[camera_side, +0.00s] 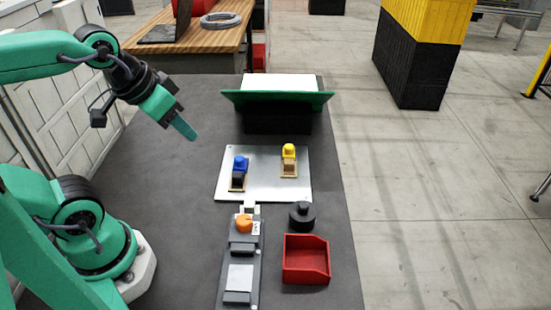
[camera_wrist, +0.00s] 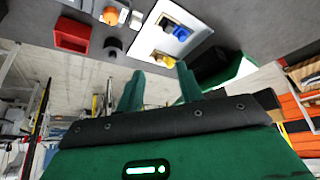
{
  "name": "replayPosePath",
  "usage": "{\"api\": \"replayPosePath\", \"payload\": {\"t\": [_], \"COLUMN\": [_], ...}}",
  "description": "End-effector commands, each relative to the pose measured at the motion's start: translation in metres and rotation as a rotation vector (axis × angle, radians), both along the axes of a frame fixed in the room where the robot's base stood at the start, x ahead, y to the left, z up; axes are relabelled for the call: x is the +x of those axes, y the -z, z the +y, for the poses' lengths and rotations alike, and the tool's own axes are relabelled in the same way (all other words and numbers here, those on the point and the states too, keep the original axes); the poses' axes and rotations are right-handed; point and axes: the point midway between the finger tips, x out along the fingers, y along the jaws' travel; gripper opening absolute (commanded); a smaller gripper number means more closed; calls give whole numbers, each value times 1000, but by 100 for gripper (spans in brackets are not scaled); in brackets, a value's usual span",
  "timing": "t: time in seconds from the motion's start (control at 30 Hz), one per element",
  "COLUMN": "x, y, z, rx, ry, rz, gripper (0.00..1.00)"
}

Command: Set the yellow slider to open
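The yellow slider (camera_side: 289,151) sits at the far end of its short tan track (camera_side: 289,169), on the right side of a light metal plate (camera_side: 263,192). It also shows in the wrist view (camera_wrist: 170,60), partly behind my fingertips. The blue slider (camera_side: 239,163) is on the plate's left side, on its own track; it shows in the wrist view too (camera_wrist: 180,32). My gripper (camera_side: 186,132) hangs in the air left of and above the plate, away from both sliders. In the wrist view its two green fingers (camera_wrist: 158,80) are apart with nothing between them.
A green-topped stand (camera_side: 277,99) is behind the plate. In front are a grey fixture with an orange knob (camera_side: 244,223), a black round knob (camera_side: 302,215) and a red bin (camera_side: 306,270). Dark table surface left of the plate (camera_side: 185,190) is clear.

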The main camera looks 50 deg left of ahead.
Motion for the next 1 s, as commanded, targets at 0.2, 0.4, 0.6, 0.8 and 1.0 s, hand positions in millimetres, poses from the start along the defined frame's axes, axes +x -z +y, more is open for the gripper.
{"api": "replayPosePath", "payload": {"t": [0.2, 0.4, 0.6, 0.8, 1.0], "x": [0, 7, 29, 62, 98], "y": [0, -3, -10, -16, -16], "z": [0, 0, 0, 1, 1], "rx": [0, 0, 1, 1, 1], "ry": [0, 0, 0, 0, 0], "rz": [0, 14, 52, 104, 160], "gripper": [46, 46, 46, 46, 46]}}
